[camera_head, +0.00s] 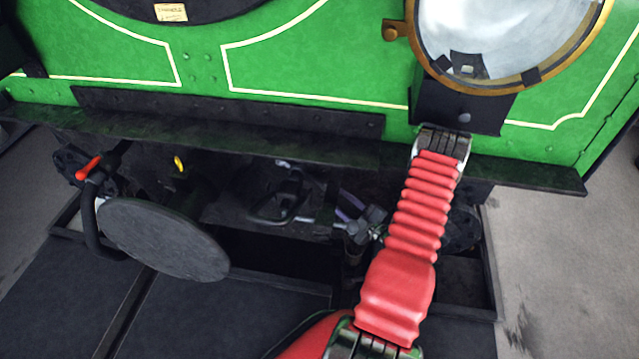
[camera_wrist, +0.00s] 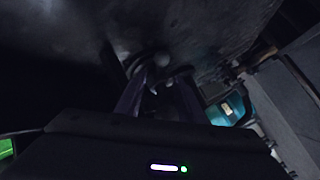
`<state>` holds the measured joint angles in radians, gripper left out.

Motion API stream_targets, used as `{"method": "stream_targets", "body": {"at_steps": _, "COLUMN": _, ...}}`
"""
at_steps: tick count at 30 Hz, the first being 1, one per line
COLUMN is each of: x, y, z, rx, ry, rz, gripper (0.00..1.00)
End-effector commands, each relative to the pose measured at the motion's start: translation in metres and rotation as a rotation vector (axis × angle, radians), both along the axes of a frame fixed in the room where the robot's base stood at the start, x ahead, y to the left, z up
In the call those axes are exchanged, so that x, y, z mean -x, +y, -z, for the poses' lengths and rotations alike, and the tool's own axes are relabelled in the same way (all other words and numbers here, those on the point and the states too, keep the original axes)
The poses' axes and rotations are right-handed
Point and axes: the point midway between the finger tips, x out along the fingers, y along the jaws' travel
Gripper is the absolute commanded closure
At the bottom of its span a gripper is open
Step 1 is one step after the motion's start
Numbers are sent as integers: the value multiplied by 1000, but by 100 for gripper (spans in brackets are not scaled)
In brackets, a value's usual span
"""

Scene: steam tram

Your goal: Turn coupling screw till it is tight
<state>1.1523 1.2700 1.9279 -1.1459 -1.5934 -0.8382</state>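The dark coupling (camera_head: 283,203) hangs under the tram's front beam, with a black loop at its left. My gripper (camera_head: 338,198) is under the beam at the right of this loop, and its purple-tinted fingers point toward the coupling. In the wrist view, the two fingers of my gripper (camera_wrist: 162,82) stand apart. A rounded grey knob of the coupling (camera_wrist: 162,60) shows just beyond and between the fingertips. The view is dark, and I cannot tell whether a finger touches the coupling. The screw's thread is not clear in either view.
The dark front beam (camera_head: 250,150) runs across above my gripper. A round buffer (camera_head: 163,240) stands at the left, beside a hose with a red handle (camera_head: 88,168). A brass-rimmed headlamp (camera_head: 510,40) is at the upper right. Dark floor plates (camera_head: 230,305) lie below.

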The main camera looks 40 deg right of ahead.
Motion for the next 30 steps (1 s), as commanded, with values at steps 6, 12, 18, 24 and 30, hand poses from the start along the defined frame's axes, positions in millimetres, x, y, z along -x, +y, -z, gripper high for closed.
{"method": "stream_targets", "body": {"at_steps": 6, "x": -33, "y": 0, "z": 0, "rx": 2, "ry": -1, "rz": -3, "gripper": 65}}
{"method": "stream_targets", "body": {"at_steps": 12, "x": -63, "y": 0, "z": 0, "rx": 2, "ry": -1, "rz": -2, "gripper": 65}}
{"method": "stream_targets", "body": {"at_steps": 18, "x": -91, "y": -1, "z": 0, "rx": 1, "ry": -1, "rz": -1, "gripper": 65}}
{"method": "stream_targets", "body": {"at_steps": 24, "x": -106, "y": -2, "z": 0, "rx": 0, "ry": 0, "rz": 1, "gripper": 65}}
{"method": "stream_targets", "body": {"at_steps": 30, "x": -108, "y": -2, "z": 0, "rx": 0, "ry": 0, "rz": 3, "gripper": 65}}
